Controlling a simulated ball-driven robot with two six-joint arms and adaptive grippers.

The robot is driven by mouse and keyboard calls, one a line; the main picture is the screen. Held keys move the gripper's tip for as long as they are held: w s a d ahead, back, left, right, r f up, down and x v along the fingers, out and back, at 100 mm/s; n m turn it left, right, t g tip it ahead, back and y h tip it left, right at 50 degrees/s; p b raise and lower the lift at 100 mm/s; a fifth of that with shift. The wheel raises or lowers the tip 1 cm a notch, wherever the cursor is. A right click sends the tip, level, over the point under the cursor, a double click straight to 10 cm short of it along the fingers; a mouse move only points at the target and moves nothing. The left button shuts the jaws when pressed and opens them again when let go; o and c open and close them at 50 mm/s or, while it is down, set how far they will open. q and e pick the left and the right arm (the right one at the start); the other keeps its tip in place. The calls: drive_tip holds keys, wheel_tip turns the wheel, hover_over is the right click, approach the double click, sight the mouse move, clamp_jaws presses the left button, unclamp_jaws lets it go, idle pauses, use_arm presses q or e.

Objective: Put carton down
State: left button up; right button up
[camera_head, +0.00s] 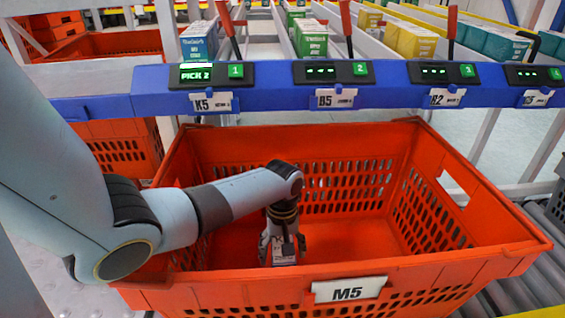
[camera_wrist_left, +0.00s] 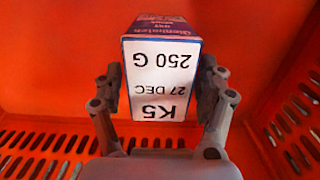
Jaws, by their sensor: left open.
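The carton (camera_wrist_left: 160,72) is a small box with a white label reading K5, 27 DEC and 250 G, and a blue and red printed side. In the left wrist view it stands between the fingers of my left gripper (camera_wrist_left: 160,105), which are open, one on each side. In the head view my left gripper (camera_head: 283,246) points down inside the orange tote (camera_head: 420,268) labelled M5. Only a small part of the carton shows there, below the gripper, near the tote's floor. Whether the carton rests on the floor is hard to tell. My right gripper is not in view.
The tote's floor right of the gripper (camera_head: 350,240) is bare. A blue rail (camera_head: 400,92) with pick displays runs behind the tote. Beyond it are lanes of blue (camera_head: 199,42), green (camera_head: 312,42) and yellow (camera_head: 415,42) cartons. Rollers (camera_head: 515,292) show at the right.

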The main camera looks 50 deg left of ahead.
sight(283, 240)
use_arm(q)
wheel_tip(283, 240, up, 4)
drive_tip(key=shift+w+f+p, duration=0.15)
drive_tip(key=shift+p, duration=0.8)
drive_tip(key=r+p, duration=0.3)
drive_tip(key=r, duration=0.5)
drive_tip(key=shift+a+r+p, duration=0.1)
drive_tip(key=shift+a+p, duration=0.1)
drive_tip(key=shift+p, duration=0.2)
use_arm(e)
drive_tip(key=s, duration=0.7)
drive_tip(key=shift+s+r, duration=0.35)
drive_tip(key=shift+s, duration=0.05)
